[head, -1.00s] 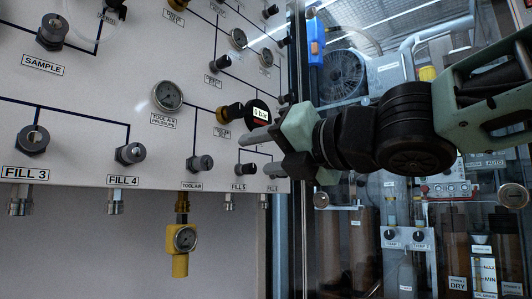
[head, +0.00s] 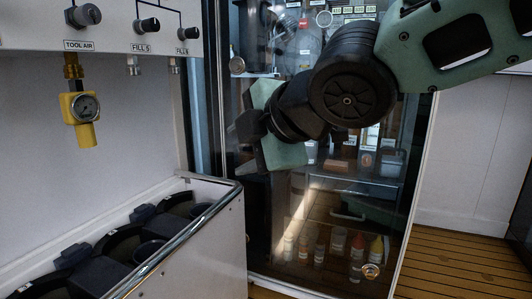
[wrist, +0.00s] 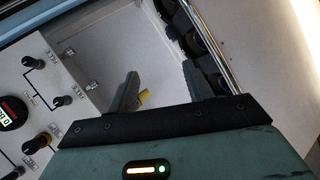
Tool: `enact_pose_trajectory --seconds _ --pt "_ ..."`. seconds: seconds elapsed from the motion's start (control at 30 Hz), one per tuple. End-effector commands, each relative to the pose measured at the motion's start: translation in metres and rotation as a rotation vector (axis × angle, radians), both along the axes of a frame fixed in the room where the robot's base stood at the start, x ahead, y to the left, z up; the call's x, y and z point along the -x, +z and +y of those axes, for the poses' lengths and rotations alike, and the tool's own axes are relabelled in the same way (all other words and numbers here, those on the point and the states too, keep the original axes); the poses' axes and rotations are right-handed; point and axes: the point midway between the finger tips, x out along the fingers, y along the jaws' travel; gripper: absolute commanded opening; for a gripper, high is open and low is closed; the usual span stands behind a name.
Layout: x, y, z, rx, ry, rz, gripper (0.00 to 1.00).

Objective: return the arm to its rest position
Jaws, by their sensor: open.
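My gripper (head: 250,130) is at the end of my raised, bent arm in the head view, in front of the glass-doored cabinet and right of the fill panel. Its fingertips are hard to make out there. In the wrist view my gripper (wrist: 160,85) shows two grey-green fingers spread well apart with nothing between them. The fill panel (head: 112,20) is at the upper left of the head view, apart from the gripper. In the wrist view the panel (wrist: 50,95) is at the left, with a yellow fitting (wrist: 145,97) seen beyond the fingers.
A yellow gauge fitting (head: 82,108) hangs under the panel. Below it is an open bin with a metal rim (head: 190,245), holding dark cylindrical items. The glass cabinet (head: 330,190) stands close behind my arm. Wooden floor (head: 450,262) is clear at the right.

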Motion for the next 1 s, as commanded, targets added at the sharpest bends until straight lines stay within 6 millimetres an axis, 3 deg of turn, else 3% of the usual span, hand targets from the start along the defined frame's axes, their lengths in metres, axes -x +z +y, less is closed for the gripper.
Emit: enact_pose_trajectory --seconds 0.1,0.2,0.4,0.57,1.0 --pt "0.030 -0.066 -0.047 -0.037 -0.278 0.337 0.51" --pt "0.065 -0.113 -0.085 -0.058 -0.522 0.584 0.51" --pt "0.140 -0.172 -0.144 -0.063 -0.960 0.937 0.51" --pt "0.201 -0.198 -0.180 -0.047 -1.288 1.140 0.51" --pt "0.200 -0.074 -0.179 -0.053 -1.292 1.142 0.51"
